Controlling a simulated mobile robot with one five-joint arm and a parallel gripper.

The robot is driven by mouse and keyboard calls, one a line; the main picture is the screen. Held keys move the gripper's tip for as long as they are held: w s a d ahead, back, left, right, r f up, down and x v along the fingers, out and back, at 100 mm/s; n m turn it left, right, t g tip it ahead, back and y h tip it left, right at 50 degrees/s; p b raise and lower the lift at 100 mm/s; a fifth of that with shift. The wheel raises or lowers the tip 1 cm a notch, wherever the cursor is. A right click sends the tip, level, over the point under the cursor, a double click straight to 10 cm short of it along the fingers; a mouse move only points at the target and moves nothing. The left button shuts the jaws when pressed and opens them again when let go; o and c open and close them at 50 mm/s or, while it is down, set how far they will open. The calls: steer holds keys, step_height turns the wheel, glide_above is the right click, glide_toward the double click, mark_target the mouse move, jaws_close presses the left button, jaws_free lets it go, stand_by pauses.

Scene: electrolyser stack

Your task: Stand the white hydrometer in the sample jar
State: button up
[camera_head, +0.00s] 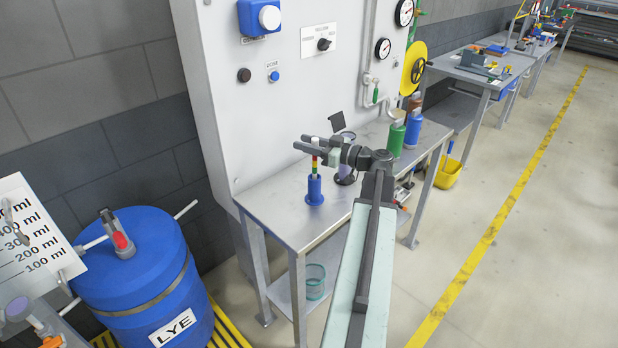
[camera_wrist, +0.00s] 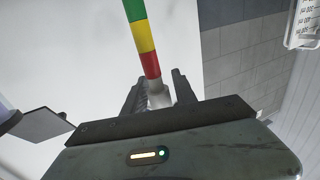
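The hydrometer (camera_head: 314,164) stands upright in a blue holder (camera_head: 314,189) on the metal table. It has a white upper end and red, yellow and green bands; its lower end is hidden in the holder. My gripper (camera_head: 304,144) is at its upper end, with a finger on either side. In the wrist view, the white part of the hydrometer (camera_wrist: 158,97) lies between the fingers (camera_wrist: 160,88). I cannot tell if both fingers press on it. A clear cylinder on a dark base (camera_head: 345,176), perhaps the sample jar, stands right of the holder, partly behind my gripper.
A dark plate (camera_head: 336,122) stands up behind the cylinder; it also shows in the wrist view (camera_wrist: 40,125). Green (camera_head: 396,140) and blue (camera_head: 413,131) bottles stand further right. The white panel (camera_head: 290,90) rises behind the table (camera_head: 290,226). The table's front left is clear.

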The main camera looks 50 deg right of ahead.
jaws_close()
stand_by(1.2)
